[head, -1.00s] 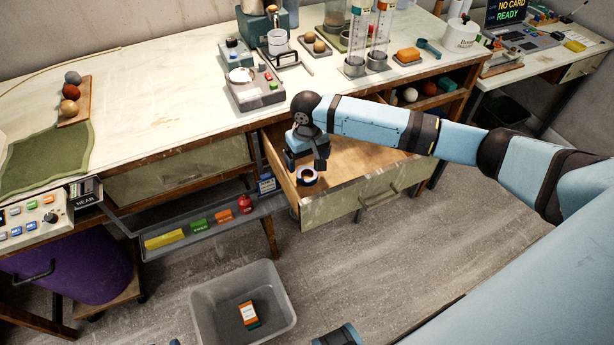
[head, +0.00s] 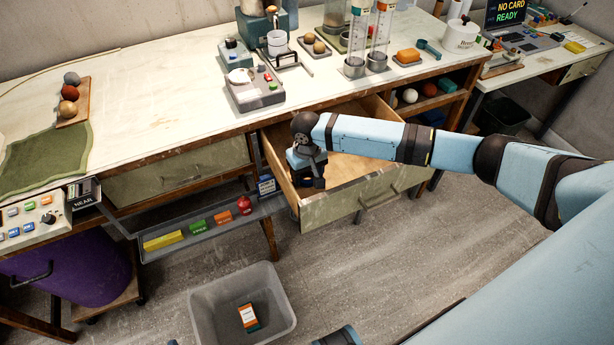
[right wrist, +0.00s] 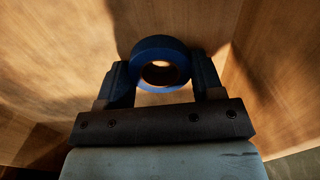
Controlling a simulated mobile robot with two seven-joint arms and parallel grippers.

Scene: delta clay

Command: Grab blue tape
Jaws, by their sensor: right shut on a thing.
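The blue tape (right wrist: 160,45) is a round roll with a brown core, seen in the right wrist view against the wooden drawer floor. My right gripper (right wrist: 163,80) has a finger on each side of the roll and is shut on it. In the head view my right gripper (head: 311,182) is down inside the open drawer (head: 365,200), at its left front corner, and hides the tape. My left gripper cannot be made out in the head view.
The drawer's side walls and front panel stand close around my right gripper. The workbench top (head: 150,95) is above and behind. A grey bin (head: 285,300) with a small box (head: 248,318) inside stands on the floor. A rail tray (head: 215,228) hangs left of the drawer.

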